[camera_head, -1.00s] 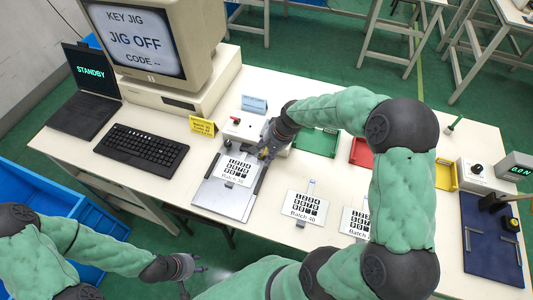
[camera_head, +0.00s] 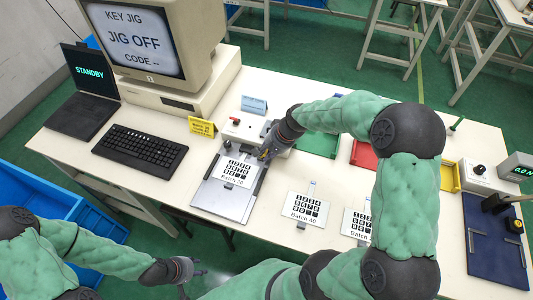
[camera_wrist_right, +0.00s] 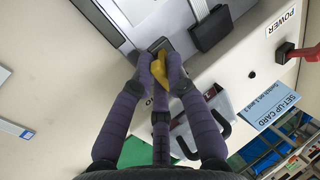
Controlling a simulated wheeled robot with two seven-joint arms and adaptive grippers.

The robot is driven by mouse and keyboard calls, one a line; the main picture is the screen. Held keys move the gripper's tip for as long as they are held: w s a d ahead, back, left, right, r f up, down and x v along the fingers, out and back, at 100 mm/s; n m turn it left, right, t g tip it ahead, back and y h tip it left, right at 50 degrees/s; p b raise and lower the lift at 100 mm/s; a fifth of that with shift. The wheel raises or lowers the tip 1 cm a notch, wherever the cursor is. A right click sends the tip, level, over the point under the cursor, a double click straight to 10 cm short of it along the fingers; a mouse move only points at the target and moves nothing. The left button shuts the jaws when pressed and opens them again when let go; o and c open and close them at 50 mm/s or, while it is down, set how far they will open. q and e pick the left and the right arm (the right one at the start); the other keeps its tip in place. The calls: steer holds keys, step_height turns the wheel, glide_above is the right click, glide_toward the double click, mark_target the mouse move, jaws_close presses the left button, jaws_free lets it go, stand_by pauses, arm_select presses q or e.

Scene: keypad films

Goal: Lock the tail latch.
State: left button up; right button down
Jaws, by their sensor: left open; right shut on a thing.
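The key jig (camera_head: 216,197) is a grey metal plate on the table, with a keypad film (camera_head: 238,171) marked "Batch 40" lying on it. My right gripper (camera_head: 266,156) is at the jig's far right corner. In the right wrist view, my right gripper (camera_wrist_right: 160,66) is shut on a yellow lever (camera_wrist_right: 159,76), apparently the tail latch, beside a dark block at the jig's edge. The fingers hide part of the lever, so its locked state cannot be told. My left gripper (camera_head: 192,271) is open and empty, low in front of the table.
A black clamp block (camera_wrist_right: 211,29) stands close to my right fingers. A red switch (camera_wrist_right: 296,53) marked POWER is nearby. Two more films (camera_head: 307,208) lie right of the jig. The monitor (camera_head: 150,40) reads "JIG OFF". Green (camera_head: 318,143) and red (camera_head: 364,153) trays stand behind my right arm.

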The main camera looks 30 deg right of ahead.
steer(key=shift+s+d+f+t+b, duration=0.15)
steer(key=shift+f+t+b, duration=0.2)
steer(key=shift+b, duration=0.6)
steer(key=shift+y+b, duration=0.4)
steer(key=shift+b, duration=0.2)
steer(key=shift+r, duration=0.1)
steer(key=c, duration=1.2)
jaws_free()
steer(key=shift+r+t, duration=0.1)
steer(key=shift+t, duration=0.15)
steer(key=v, duration=1.2)
